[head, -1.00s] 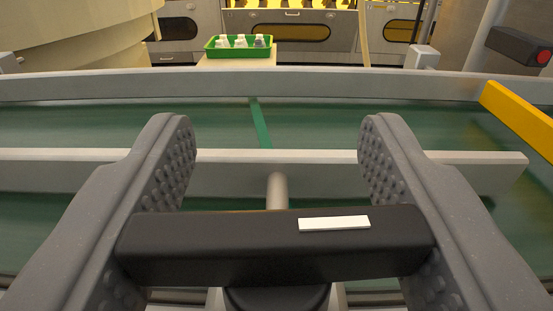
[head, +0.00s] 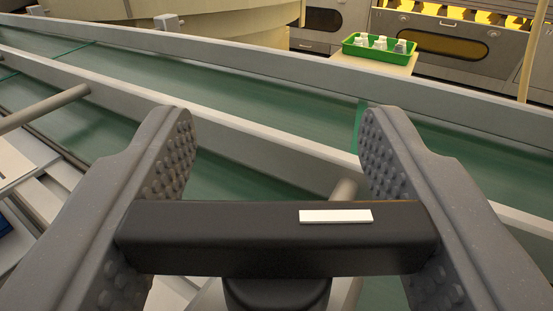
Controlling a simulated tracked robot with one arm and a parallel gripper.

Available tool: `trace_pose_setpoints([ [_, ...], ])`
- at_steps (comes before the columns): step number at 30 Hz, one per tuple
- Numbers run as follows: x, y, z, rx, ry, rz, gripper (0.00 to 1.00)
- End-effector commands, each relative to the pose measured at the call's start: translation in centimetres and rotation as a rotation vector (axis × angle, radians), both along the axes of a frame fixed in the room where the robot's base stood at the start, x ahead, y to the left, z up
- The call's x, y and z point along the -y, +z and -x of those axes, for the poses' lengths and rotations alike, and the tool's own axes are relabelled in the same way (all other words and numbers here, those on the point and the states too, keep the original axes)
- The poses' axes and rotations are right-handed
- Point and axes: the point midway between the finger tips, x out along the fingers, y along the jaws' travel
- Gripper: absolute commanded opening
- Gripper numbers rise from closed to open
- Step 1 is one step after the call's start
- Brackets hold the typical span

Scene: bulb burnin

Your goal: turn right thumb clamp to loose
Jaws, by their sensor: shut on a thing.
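The right thumb clamp shows as a black bar-shaped knob (head: 240,247) with a white mark (head: 335,216) on its top, right of its middle. It sits on a round black hub (head: 276,292). My gripper (head: 277,150) is shut on the knob, with one dimpled finger pressed against each end of the bar. A grey rod (head: 343,190) runs from behind the knob toward the guide rail. What lies below the hub is mostly hidden.
A green conveyor belt (head: 230,105) runs behind the knob between grey rails (head: 250,142). Another rod (head: 45,108) is at the left. A green tray (head: 354,50) with white bulbs stands at the back right. Machine cabinets (head: 445,45) stand behind.

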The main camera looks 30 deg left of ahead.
Motion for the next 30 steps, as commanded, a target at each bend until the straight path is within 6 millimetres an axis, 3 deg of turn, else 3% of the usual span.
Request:
trace_pose_setpoints([
  [10,0.1,0.34,-0.15,0.004,0.116,-0.004,0.26],
  [25,-0.1,0.35,-0.07,0.006,0.136,-0.005,0.26],
  [26,-0.1,0.36,-0.07,0.006,0.135,-0.005,0.55],
  [27,-0.12,0.35,-0.05,0.006,0.136,-0.005,0.66],
  [28,-0.14,0.33,-0.03,0.005,0.136,-0.005,0.71],
  [30,-0.18,0.26,0.01,0.004,0.137,-0.004,0.71],
])
